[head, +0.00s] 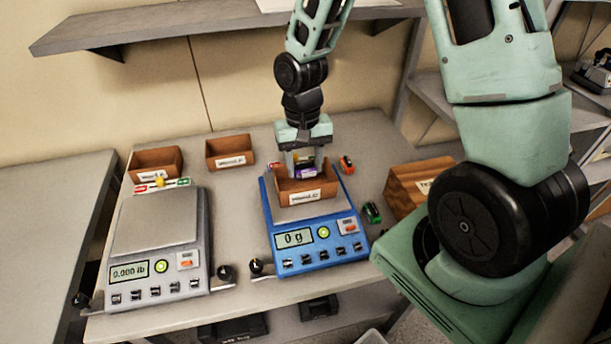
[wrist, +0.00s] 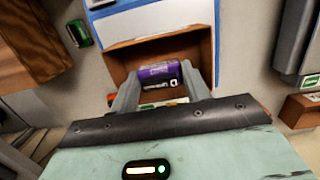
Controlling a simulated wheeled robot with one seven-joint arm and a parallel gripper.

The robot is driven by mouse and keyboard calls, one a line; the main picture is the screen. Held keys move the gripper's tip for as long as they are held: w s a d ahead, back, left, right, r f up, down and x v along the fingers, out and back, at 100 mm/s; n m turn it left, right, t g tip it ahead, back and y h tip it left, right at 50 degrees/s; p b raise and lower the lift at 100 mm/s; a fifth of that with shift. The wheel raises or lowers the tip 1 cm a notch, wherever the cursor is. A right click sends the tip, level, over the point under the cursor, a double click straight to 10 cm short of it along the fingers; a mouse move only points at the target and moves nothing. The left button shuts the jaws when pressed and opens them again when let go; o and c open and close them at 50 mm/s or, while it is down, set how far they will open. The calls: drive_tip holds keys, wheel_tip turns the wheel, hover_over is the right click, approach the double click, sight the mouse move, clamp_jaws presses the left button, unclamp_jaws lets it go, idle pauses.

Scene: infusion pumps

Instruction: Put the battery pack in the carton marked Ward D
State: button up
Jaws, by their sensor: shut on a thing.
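My gripper (head: 303,165) points down over the brown carton (head: 305,198) on the blue scale. It is shut on a purple block with a black end (head: 306,173), which looks like the battery pack. In the wrist view the purple block (wrist: 160,74) lies between my fingers (wrist: 158,92), within the outline of the carton opening (wrist: 205,50). I cannot tell whether it touches the carton floor. The carton's front label is too small to read surely, so I cannot tell which carton is marked Ward D. Similar cartons stand at the back left (head: 156,163) and back middle (head: 229,152).
The blue scale (head: 318,235) reads 0 g. A grey scale (head: 157,222) stands left, with small coloured items (head: 160,183) behind its plate. A wooden box (head: 415,188), a green item (head: 372,212) and an orange item (head: 347,164) lie to the right. A shelf (head: 200,30) overhangs the back.

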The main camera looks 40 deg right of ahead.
sight(305, 177)
drive_tip(key=shift+f, duration=2.25)
drive_tip(key=shift+f, duration=0.15)
drive_tip(key=o, duration=1)
drive_tip(key=r, duration=0.4)
drive_tip(key=w+r, duration=0.1)
drive_tip(key=r, duration=0.3)
drive_tip(key=r+b, duration=0.1)
drive_tip(key=r, duration=0.3)
drive_tip(key=shift+w+d, duration=0.2)
drive_tip(key=shift+d, duration=0.05)
drive_tip(key=s+a+r+n, duration=0.1)
drive_tip(key=s+a+n, duration=0.3)
drive_tip(key=s+a, duration=0.2)
drive_tip(key=s+a+r+n, duration=0.2)
drive_tip(key=s+a+n, duration=0.2)
drive_tip(key=s+a, duration=0.2)
drive_tip(key=s+a+r+n+t, duration=0.1)
drive_tip(key=s+a+r+n, duration=0.1)
drive_tip(key=s+a+n, duration=0.2)
drive_tip(key=shift+s+a+r, duration=0.1)
drive_tip(key=shift+s+a, duration=0.5)
drive_tip(key=shift+s, duration=0.25)
drive_tip(key=shift+s+a, duration=0.55)
drive_tip(key=shift+s, duration=0.25)
